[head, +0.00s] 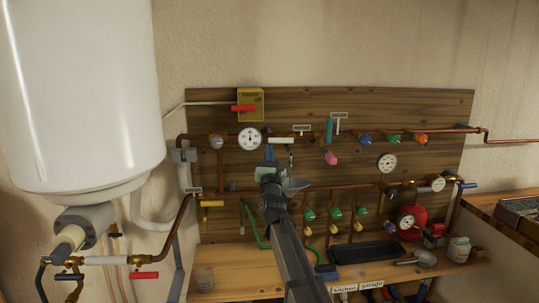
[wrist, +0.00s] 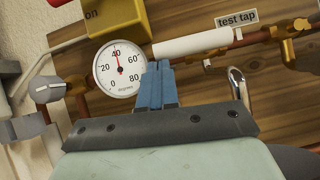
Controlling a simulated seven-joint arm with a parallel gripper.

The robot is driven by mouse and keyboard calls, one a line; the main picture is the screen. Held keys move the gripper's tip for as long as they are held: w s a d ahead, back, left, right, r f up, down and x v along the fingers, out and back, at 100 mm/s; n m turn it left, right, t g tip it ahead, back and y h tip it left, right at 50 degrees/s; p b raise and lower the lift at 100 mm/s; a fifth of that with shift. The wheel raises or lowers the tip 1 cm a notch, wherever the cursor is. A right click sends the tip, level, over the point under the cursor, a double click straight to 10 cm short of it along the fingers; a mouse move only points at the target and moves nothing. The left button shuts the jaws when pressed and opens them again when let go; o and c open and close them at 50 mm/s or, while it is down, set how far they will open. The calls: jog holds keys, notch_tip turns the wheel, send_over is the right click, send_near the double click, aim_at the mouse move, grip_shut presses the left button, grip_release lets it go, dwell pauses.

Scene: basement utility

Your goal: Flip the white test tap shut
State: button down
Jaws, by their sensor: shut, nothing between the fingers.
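The white test tap handle (head: 281,140) runs level along the upper pipe, just right of the round thermometer dial (head: 249,138). In the wrist view the white handle (wrist: 190,43) lies along the copper pipe, by the "test tap" label (wrist: 236,18). My gripper (head: 269,152) is below the handle's left end. In the wrist view my gripper's blue fingers (wrist: 157,85) are pressed together and empty, with their tips just under the handle's left end. I cannot tell whether they touch it. A chrome lever or spout (wrist: 240,85) hangs to the right of the fingers.
A yellow box (head: 250,102) with a red lever is above the dial. A white tank (head: 85,90) fills the left. Coloured taps (head: 365,140) line the upper pipe to the right, and green-knobbed taps (head: 335,214) sit below. The wooden bench (head: 235,282) is lower down.

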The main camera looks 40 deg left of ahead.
jog(key=shift+r+m+h, duration=0.15)
jog(key=shift+m+h, duration=0.25)
jog(key=shift+m, duration=0.3)
jog(key=shift+s+a+r+m+t+h, duration=0.1)
jog(key=shift+r+m+t+h, duration=0.35)
jog(key=shift+m, duration=0.4)
jog(key=shift+s+a+r+m+t+h, duration=0.1)
jog(key=shift+r+m+t+h, duration=0.3)
jog(key=shift+m+h, duration=0.4)
jog(key=shift+a+r+m+t+h, duration=0.1)
jog(key=shift+r+m+t+h, duration=0.15)
jog(key=shift+r+m+h, duration=0.5)
notch_tip(320, 180, up, 6)
jog(key=f+m+g+h, duration=0.1)
jog(key=m+h, duration=0.6)
jog(key=m, duration=0.6)
send_over(268, 140)
jog(key=d, duration=0.2)
jog(key=shift+w+d+r, duration=0.85)
jog(key=shift+d+r, duration=0.2)
jog(key=shift+r, duration=0.05)
jog(key=shift+w+d, duration=0.15)
